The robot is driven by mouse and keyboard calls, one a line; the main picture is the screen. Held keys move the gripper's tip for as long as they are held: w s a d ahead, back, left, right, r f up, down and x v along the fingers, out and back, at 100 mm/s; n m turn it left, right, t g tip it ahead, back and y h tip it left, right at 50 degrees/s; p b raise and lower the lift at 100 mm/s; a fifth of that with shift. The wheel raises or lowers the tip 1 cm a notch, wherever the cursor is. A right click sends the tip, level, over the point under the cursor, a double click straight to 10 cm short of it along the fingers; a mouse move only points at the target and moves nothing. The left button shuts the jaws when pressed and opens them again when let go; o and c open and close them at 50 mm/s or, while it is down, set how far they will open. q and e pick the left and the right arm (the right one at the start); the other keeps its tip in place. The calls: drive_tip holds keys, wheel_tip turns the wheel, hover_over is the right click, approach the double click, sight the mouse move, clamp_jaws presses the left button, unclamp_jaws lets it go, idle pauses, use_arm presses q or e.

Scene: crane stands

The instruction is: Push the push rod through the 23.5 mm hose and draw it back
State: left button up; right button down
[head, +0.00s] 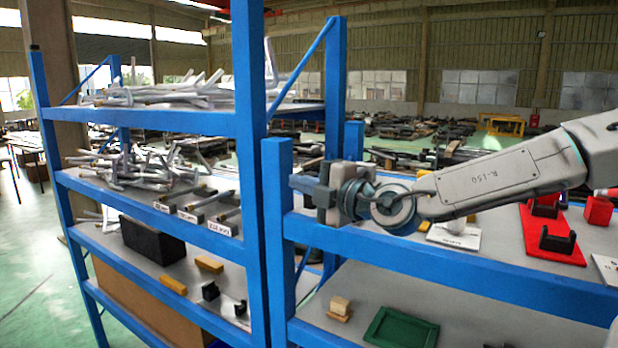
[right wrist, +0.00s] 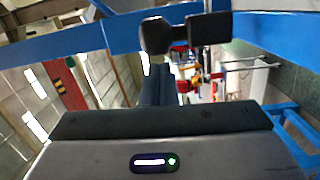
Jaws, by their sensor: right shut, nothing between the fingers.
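My right gripper (head: 308,188) is shut and empty in front of the blue post between the two shelf units, its fingers pointing left. Its dark fingertips also show in the right wrist view (right wrist: 187,34). Three rod-like pieces lie on the left unit's middle shelf, including a front one (head: 229,216), behind small white labels (head: 220,229). I cannot read the labels surely or tell which piece is the push rod. Grey hose-like pieces are heaped on the top shelf (head: 190,92) and middle shelf (head: 150,168); the 23.5 mm hose cannot be singled out. My left gripper is not in view.
Blue posts (head: 248,150) and rails stand close to my right gripper. A red tray (head: 555,250) with black holders (head: 558,243) lies on the right unit. Lower down are a green tray (head: 372,330), a wooden block (head: 340,306) and yellow blocks (head: 209,264).

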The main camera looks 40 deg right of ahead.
sight(316, 174)
drive_tip(key=shift+d+p, duration=0.5)
drive_tip(key=shift+d, duration=0.05)
drive_tip(key=shift+d, duration=0.1)
drive_tip(key=d, duration=0.1)
drive_tip(key=w+d+b, duration=0.1)
drive_tip(key=shift+w+d, duration=0.15)
drive_tip(key=shift+d, duration=0.25)
drive_tip(key=shift+w+d, duration=0.1)
drive_tip(key=shift+d, duration=0.35)
drive_tip(key=shift+a, duration=0.15)
